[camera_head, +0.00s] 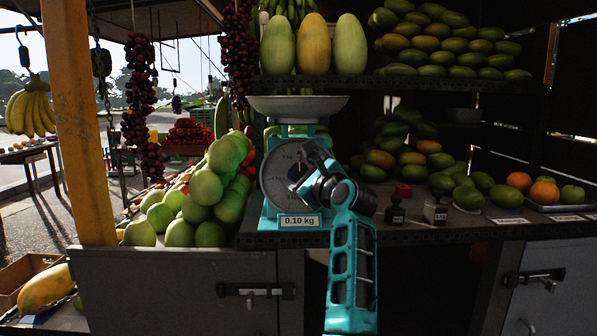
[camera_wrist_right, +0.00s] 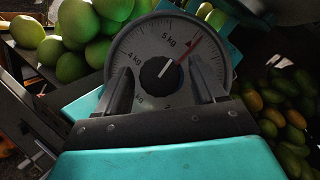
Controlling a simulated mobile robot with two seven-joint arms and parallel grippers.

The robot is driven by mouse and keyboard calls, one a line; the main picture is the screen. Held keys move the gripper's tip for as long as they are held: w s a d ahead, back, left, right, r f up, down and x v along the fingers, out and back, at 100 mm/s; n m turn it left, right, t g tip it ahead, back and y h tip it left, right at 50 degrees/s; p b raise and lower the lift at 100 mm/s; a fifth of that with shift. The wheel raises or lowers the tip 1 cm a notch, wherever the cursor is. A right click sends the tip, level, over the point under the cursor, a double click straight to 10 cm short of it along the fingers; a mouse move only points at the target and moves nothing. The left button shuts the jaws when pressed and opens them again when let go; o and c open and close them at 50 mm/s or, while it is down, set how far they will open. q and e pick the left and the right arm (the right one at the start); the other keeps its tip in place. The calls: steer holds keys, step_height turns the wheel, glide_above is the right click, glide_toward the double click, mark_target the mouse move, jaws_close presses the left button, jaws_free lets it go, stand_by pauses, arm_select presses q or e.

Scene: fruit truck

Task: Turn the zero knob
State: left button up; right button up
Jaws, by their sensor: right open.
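The teal kitchen scale (camera_head: 268,215) stands on the counter with an empty pan (camera_head: 298,106) and a label reading 0.10 kg. Its round dial (camera_head: 274,190) is partly covered by my right gripper (camera_head: 303,172) in the head view. In the right wrist view the zero knob (camera_wrist_right: 160,76), dark with a white pointer mark, sits at the dial's middle. The open fingers of my right gripper (camera_wrist_right: 160,82) stand on the left and right of the knob, with gaps visible. A red needle (camera_wrist_right: 188,49) points up and right. My left gripper is not in view.
Green mangoes (camera_head: 205,188) are piled left of the scale. A shelf (camera_head: 400,84) with fruit hangs above. Oranges and apples lie at the far right.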

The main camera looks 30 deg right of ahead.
steer(key=shift+w+d, duration=0.1)
steer(key=shift+w, duration=0.75)
steer(key=shift+c, duration=0.5)
steer(key=c, duration=0.9)
